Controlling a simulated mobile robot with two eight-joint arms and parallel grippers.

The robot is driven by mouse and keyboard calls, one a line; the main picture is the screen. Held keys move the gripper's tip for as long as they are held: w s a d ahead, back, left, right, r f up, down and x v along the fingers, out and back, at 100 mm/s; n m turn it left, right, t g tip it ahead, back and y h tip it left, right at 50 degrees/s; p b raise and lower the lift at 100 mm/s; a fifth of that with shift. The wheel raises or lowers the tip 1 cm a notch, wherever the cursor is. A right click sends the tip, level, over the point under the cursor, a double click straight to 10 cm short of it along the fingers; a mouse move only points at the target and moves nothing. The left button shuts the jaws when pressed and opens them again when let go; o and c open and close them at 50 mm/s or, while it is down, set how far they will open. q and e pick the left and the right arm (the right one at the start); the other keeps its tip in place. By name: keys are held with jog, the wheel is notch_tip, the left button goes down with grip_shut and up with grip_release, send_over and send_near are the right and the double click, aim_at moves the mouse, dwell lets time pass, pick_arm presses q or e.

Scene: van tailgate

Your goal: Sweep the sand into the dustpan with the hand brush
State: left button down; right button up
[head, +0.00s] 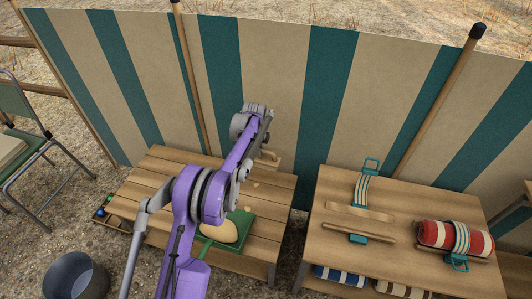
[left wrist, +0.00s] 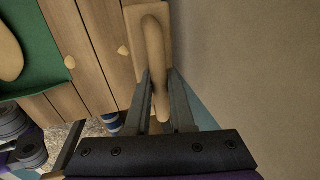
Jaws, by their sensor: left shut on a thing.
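The wooden hand brush (head: 268,156) is at the back right of the left slatted table, partly hidden by my arm in the head view. In the left wrist view, my left gripper (left wrist: 161,82) is shut on the handle of the hand brush (left wrist: 152,38). The brush's bristles are hidden. The green dustpan (head: 246,218) lies on the table's front right part, partly behind my arm. A large smooth beige sand heap (head: 222,231) is in it. Small sand patches (head: 256,184) lie on the boards between brush and pan; two show in the left wrist view (left wrist: 123,50).
A striped windbreak (head: 276,80) stands close behind the tables. A second table (head: 325,205) at right holds straps, wooden rods and a rolled red blanket (head: 436,234). A bucket (head: 75,277) and a folding chair (head: 40,150) stand at left.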

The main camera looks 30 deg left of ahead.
aim_at(260, 165)
pick_arm(q)
notch_tip(260, 165, down, 6)
jog(key=b, duration=0.3)
jog(key=shift+f+b, duration=0.25)
jog(key=shift+b, duration=0.05)
jog(key=shift+f+b, duration=0.3)
jog(key=shift+f, duration=0.3)
jog(key=shift+f+b, duration=0.3)
jog(key=shift+f, duration=0.25)
jog(key=shift+s, duration=0.1)
jog(key=shift+s+a+r+p, duration=0.15)
jog(key=shift+s+p, duration=0.25)
jog(key=shift+s, duration=0.95)
jog(key=shift+s+a+f+p, duration=0.1)
jog(key=shift+s+p, duration=0.05)
jog(key=shift+s, duration=1.35)
jog(key=shift+s+a+f+p, duration=0.1)
jog(key=shift+s+p, duration=0.05)
jog(key=shift+s, duration=1.35)
jog(key=shift+s+a+p, duration=0.15)
jog(key=shift+s+p, duration=0.1)
jog(key=shift+s, duration=1.95)
jog(key=shift+s+a+p, duration=0.15)
jog(key=shift+s+p, duration=0.05)
jog(key=shift+s, duration=1.95)
jog(key=shift+r, duration=0.1)
